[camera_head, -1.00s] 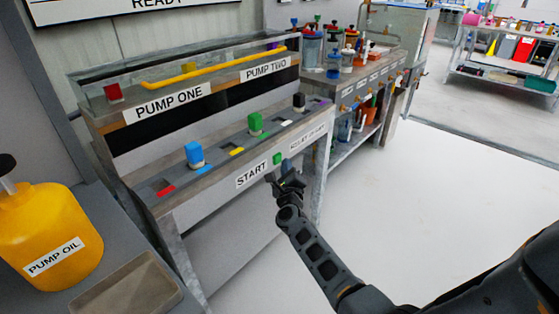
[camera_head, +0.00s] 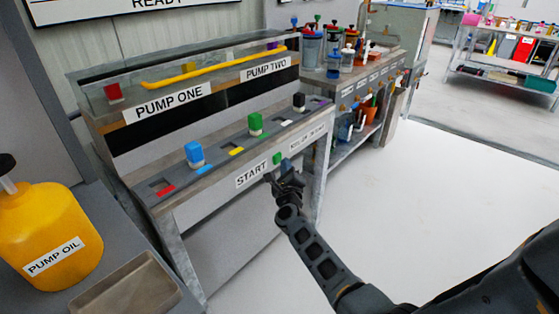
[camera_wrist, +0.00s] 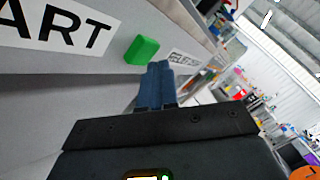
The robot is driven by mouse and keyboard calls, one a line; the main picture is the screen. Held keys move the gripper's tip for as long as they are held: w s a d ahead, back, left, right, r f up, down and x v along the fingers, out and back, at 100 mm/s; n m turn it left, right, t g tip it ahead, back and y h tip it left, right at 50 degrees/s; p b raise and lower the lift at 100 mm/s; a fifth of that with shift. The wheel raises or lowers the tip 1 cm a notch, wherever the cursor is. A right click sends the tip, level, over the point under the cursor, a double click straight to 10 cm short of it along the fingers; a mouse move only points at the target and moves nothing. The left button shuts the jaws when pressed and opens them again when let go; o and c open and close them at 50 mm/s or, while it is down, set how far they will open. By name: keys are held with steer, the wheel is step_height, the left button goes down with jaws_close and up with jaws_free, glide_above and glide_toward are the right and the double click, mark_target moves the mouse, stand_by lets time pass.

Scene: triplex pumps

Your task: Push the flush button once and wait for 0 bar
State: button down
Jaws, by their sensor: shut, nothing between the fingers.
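A small green button (camera_head: 277,158) sits on the bench front beside the START label (camera_head: 251,175). It also shows in the wrist view (camera_wrist: 142,50), just left of my fingertips. My gripper (camera_head: 286,168) is in front of the bench, slightly right of and below this button. In the wrist view my blue fingers (camera_wrist: 157,68) are together, with nothing between them. They look close to the bench front; I cannot tell whether they touch it. A second label (camera_head: 307,137) lies to the right, too small to read surely. I see no button marked flush and no readable pressure value.
The bench top carries a blue block (camera_head: 194,153), a green block (camera_head: 255,123) and a black block (camera_head: 299,101) beside coloured strips. A yellow bar (camera_head: 215,67) runs along the back. A pump oil bottle (camera_head: 45,235) stands left. The floor (camera_head: 430,200) right is clear.

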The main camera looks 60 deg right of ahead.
steer(key=shift+w+d, duration=0.1)
steer(key=shift+w, duration=0.45)
stand_by(0.4)
steer(key=shift+s, duration=0.7)
steer(key=s+a, duration=0.1)
steer(key=s, duration=0.4)
steer(key=shift+s+a, duration=0.35)
steer(key=shift+s, duration=0.05)
stand_by(0.9)
